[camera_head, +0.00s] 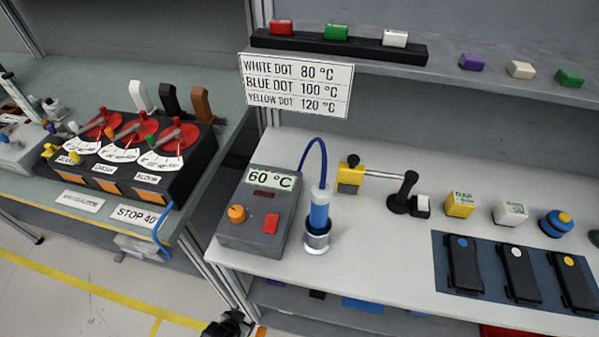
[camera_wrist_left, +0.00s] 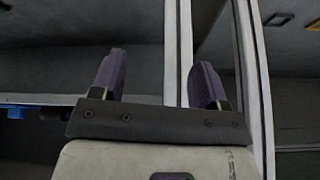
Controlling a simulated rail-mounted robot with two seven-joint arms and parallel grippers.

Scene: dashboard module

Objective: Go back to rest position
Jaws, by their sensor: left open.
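My left gripper (camera_wrist_left: 158,78) shows in the left wrist view with its two purple fingers wide apart and nothing between them. It faces grey panels and pale upright posts, clear of any object. In the head view only a dark piece, perhaps part of my arm, shows at the bottom edge near the bench leg; I cannot tell which part it is. My right gripper is not in view.
The white bench (camera_head: 375,239) holds a grey heater box (camera_head: 253,240) reading 60 °C, a blue tool in a metal holder (camera_head: 317,239), and a blue mat (camera_head: 492,298) with three black items. A lever console (camera_head: 140,170) stands left. Floor is open lower left.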

